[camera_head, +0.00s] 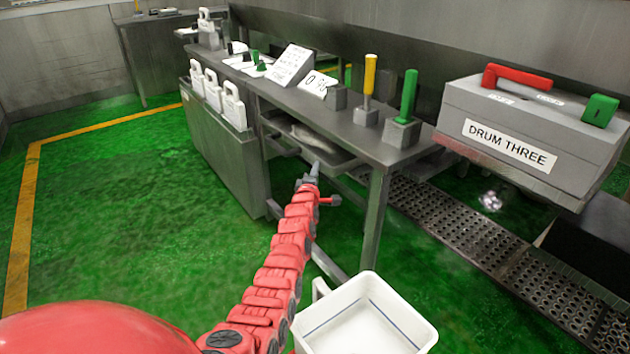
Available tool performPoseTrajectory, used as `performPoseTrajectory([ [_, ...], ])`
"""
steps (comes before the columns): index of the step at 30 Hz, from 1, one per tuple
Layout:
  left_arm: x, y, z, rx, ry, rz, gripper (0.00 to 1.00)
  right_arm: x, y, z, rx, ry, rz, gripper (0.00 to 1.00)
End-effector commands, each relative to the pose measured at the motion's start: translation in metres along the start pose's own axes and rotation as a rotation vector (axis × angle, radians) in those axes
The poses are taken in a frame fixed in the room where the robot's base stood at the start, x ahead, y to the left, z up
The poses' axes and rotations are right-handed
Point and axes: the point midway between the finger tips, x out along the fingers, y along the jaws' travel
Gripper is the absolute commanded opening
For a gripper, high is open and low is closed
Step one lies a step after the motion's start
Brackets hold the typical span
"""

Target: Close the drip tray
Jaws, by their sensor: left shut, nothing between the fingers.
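The drip tray (335,153) is a grey metal tray under the metal bench top. It juts out a little past the bench's front side, and something pale and flat lies inside it. My left gripper (314,168) is at the end of my red arm, which comes up from the bottom of the view. Its fingers are shut and empty, pointing up at the tray's front edge. I cannot tell whether the fingertips touch the tray. My right gripper is not in view.
The bench (330,112) carries signs and yellow and green handles. A bench leg (375,222) stands right of my arm. A white bin (365,320) is in front. The DRUM THREE box (535,125) is at right. Green floor (130,200) is clear at left.

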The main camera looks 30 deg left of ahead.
Motion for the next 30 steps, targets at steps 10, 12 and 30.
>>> performPoseTrajectory([
  [10,0.028,-0.005,0.027,0.006,0.004,-0.003,0.0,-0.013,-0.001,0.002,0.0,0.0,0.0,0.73],
  [12,0.032,-0.004,0.032,0.006,0.004,-0.001,0.0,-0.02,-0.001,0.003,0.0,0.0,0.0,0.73],
  [30,0.04,0.004,0.042,0.003,0.007,0.003,0.0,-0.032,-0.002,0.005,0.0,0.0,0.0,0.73],
])
